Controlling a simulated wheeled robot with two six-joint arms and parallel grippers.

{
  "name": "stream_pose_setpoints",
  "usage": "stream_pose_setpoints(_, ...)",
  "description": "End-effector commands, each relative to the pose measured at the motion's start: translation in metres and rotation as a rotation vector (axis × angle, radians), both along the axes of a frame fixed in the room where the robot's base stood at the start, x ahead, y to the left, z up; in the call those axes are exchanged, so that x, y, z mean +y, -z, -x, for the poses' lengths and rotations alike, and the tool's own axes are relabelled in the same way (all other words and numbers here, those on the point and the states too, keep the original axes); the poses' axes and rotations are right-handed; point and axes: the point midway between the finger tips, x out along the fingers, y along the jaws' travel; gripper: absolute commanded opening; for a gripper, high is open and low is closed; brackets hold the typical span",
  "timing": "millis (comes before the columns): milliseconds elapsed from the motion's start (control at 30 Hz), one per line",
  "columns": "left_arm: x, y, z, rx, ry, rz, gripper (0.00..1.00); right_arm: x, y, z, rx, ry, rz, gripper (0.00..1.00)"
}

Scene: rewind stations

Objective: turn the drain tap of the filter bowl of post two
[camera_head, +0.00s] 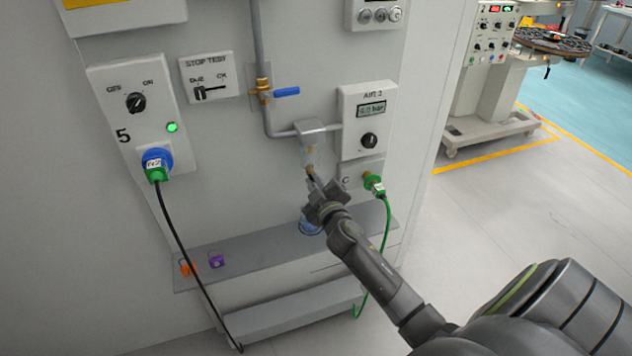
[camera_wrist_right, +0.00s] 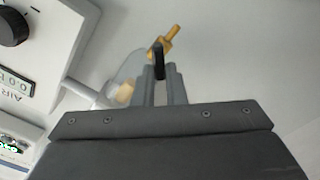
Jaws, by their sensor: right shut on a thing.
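The filter bowl (camera_head: 310,154) hangs under a grey block at the end of the pipe, left of the panel marked AIR 2 (camera_head: 366,120). In the right wrist view the pale, see-through bowl (camera_wrist_right: 131,66) has a brass drain tap (camera_wrist_right: 170,38) with a black lever (camera_wrist_right: 158,55). My right gripper (camera_head: 313,181) is just below the bowl in the head view. In the right wrist view my right gripper (camera_wrist_right: 159,72) is shut on the black lever. Its fingers hide part of the bowl and lever. My left gripper is in neither view.
A brass valve with a blue handle (camera_head: 286,92) sits up and to the left. A green plug (camera_head: 374,183) with a green hose is close on the right. A grey ledge (camera_head: 270,249) below bears orange and purple padlocks. Open floor lies to the right.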

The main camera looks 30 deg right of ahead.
Motion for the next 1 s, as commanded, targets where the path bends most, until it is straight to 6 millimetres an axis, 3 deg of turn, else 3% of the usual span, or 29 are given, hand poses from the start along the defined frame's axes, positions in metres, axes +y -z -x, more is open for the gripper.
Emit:
stream_pose_setpoints(600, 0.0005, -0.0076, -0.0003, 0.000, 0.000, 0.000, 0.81, 0.0035, 0.0064, -0.0004, 0.135, -0.002, 0.549, 0.00)
stream_pose_setpoints(1000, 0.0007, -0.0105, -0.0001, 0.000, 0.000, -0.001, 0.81, 0.0040, 0.0092, -0.0004, 0.187, -0.002, 0.767, 0.00)
